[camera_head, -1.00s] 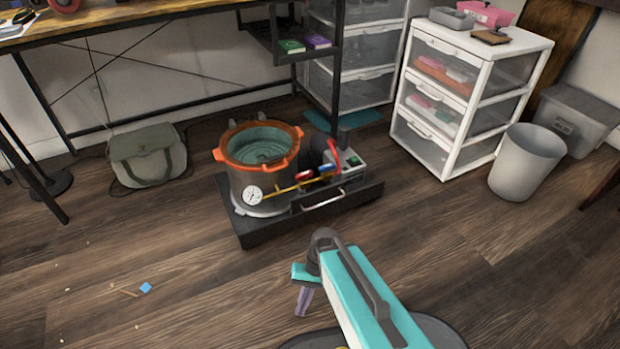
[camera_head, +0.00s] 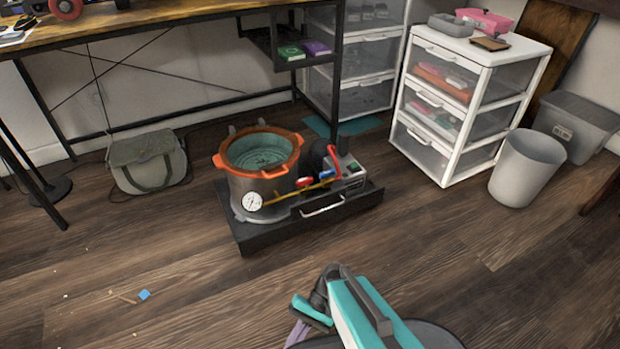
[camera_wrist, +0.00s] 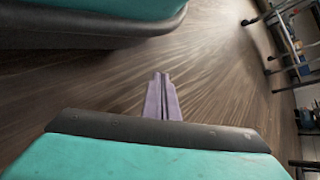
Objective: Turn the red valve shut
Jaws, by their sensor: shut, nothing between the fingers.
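The red valve (camera_head: 304,182) is a small red handle on the brass pipe of a pot-and-pump unit, seen in the head view. The pot (camera_head: 258,170) has an orange rim and a white gauge (camera_head: 253,201) at its front. A blue handle sits on the same pipe to the right of the red one. My gripper (camera_head: 296,334) is low in front of the unit, well apart from it, and pointing down. In the wrist view its purple fingers (camera_wrist: 162,98) are shut together with nothing between them, over bare floor. The valve does not show in the wrist view.
The unit stands on a black tray (camera_head: 262,238) with a front handle. A white drawer cabinet (camera_head: 468,120) and a grey bin (camera_head: 527,168) stand to the right. A green bag (camera_head: 147,162) is at left.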

